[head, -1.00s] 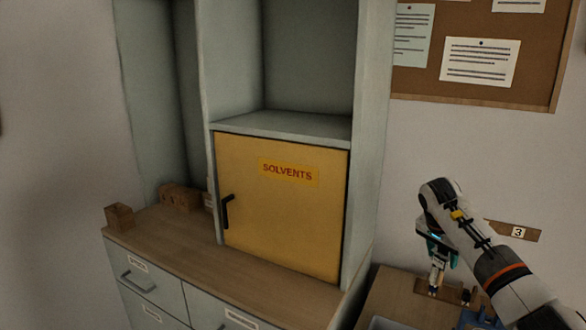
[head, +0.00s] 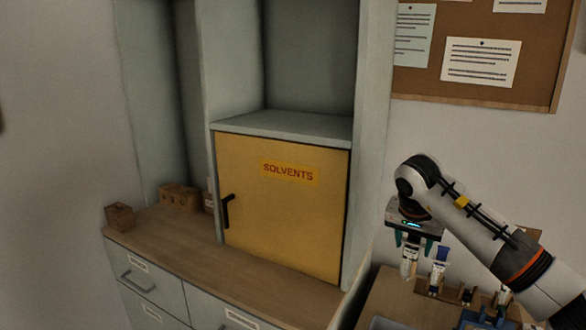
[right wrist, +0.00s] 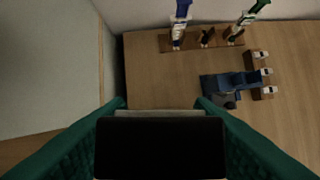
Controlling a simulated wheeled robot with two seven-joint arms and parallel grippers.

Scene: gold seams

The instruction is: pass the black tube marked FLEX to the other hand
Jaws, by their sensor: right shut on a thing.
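My right gripper (head: 411,243) is shut on a tube (head: 408,268) that hangs upright below its fingers, clear of the rack. In the head view the tube's lower part looks pale and its marking is too small to read. In the right wrist view a black end (right wrist: 160,148), which fits the black tube, fills the space between the green fingers of the gripper (right wrist: 160,112). My left gripper is not in view.
A wooden rack (right wrist: 191,44) holds a blue-capped tube (right wrist: 180,22) and a green-capped tube (right wrist: 250,18). A dark blue object (right wrist: 232,84) lies near a small wooden holder (right wrist: 262,75). A yellow solvents cabinet (head: 280,218) stands to the left.

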